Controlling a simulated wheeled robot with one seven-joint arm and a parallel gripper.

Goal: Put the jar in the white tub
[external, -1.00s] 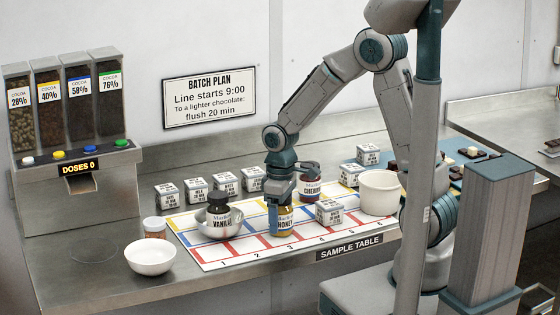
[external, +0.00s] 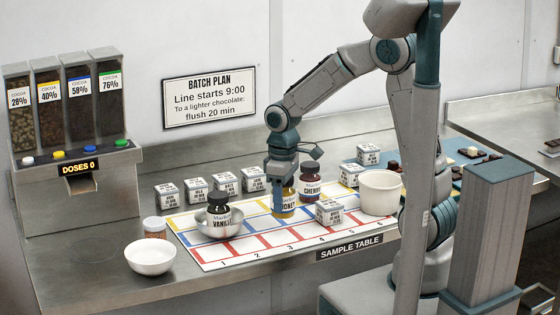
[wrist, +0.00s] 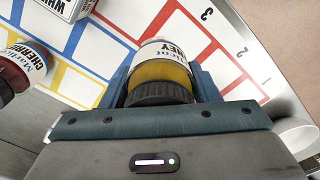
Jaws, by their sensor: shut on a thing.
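My gripper (external: 284,192) is shut on the honey jar (external: 288,211), an amber jar with a white label and dark lid. It appears held a little above the marked mat, with its upper part hidden by the fingers. The wrist view shows the honey jar (wrist: 160,72) between both fingers of my gripper (wrist: 161,82). The white tub (external: 380,193) stands upright at the mat's right end, to the right of my gripper. No jar shows above its rim; its floor is hidden.
The cherry jar (external: 310,186) stands just behind my gripper. A white box (external: 328,211) sits between it and the tub. The vanilla jar (external: 218,218) is at a metal bowl (external: 206,226) on the left. Several boxes line the back. A white bowl (external: 150,258) is front left.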

